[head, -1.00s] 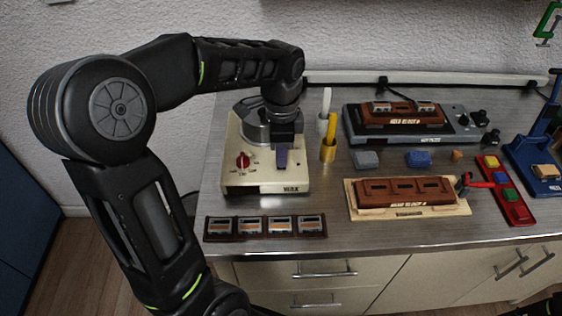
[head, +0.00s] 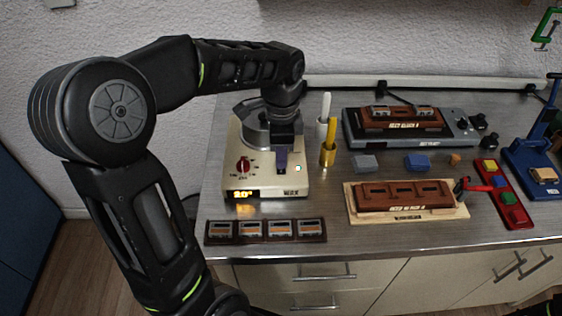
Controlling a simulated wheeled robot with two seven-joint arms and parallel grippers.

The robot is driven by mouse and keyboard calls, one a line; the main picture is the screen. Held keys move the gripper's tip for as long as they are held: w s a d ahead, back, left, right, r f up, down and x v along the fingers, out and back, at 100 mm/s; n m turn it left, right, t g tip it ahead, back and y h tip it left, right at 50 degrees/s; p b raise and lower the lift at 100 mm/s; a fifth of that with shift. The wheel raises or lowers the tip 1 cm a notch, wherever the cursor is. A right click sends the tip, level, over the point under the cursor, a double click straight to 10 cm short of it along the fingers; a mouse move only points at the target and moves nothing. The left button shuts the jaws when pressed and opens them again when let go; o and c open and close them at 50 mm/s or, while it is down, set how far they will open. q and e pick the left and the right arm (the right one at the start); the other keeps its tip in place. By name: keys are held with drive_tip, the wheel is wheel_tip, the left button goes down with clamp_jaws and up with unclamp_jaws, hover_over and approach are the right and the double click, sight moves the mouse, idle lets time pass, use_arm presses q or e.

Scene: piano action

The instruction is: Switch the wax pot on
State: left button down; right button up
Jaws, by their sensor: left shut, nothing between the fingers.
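The wax pot (head: 232,171) is a cream box with a grey round pot at its back, standing on the left of the metal worktop. Its display (head: 243,195) glows orange on the front face. A small light (head: 298,169) shows at the right of its top. My left gripper (head: 282,168) points down over the right part of the top, shut and empty, close to the light. I cannot tell whether it touches the surface. My right gripper is not in view.
A dark strip with several slots (head: 265,231) lies in front of the wax pot. White and yellow sticks (head: 328,146) stand just right of it. A brown block on a pale board (head: 408,213), a grey device (head: 457,125) and a red tray (head: 518,214) are farther right.

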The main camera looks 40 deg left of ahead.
sight(281, 171)
use_arm(q)
wheel_tip(281, 171, up, 5)
drive_tip(key=p, duration=0.3)
drive_tip(key=shift+r+p, duration=0.1)
drive_tip(key=shift+p, duration=0.2)
idle(0.4)
